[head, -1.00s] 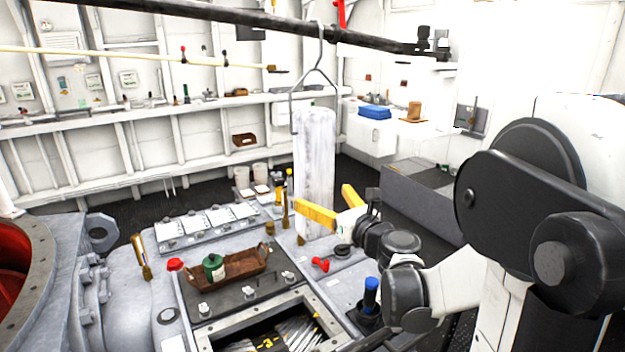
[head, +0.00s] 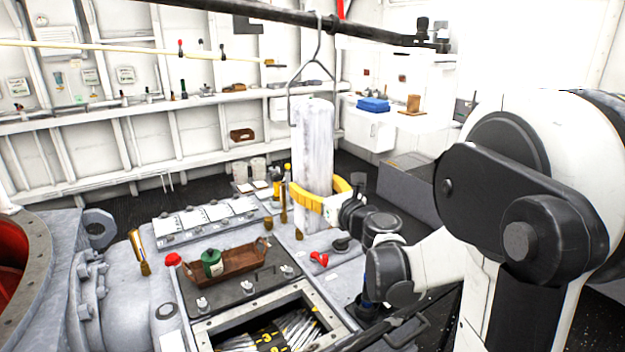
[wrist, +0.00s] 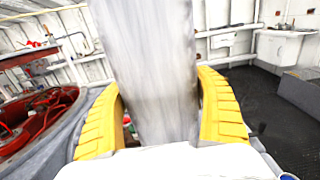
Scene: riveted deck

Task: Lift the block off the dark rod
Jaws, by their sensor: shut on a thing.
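The block (head: 313,140) is tall, whitish grey and upright. It hangs from a thin wire hanger (head: 318,48), whose hooked top meets the dark rod (head: 375,37) in the head view. My gripper (head: 318,194) has its yellow fingers closed around the lower half of the block. In the wrist view the block (wrist: 150,60) fills the middle, with a curved yellow finger of my gripper (wrist: 157,82) on each side. The block's far side is hidden.
Below stands a grey machine top with a brown tray (head: 232,262) holding a green bottle (head: 212,263), a red knob (head: 319,259) and brass-coloured upright parts. A pale rod (head: 140,51) runs at the upper left. An open hatch (head: 268,335) lies in front.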

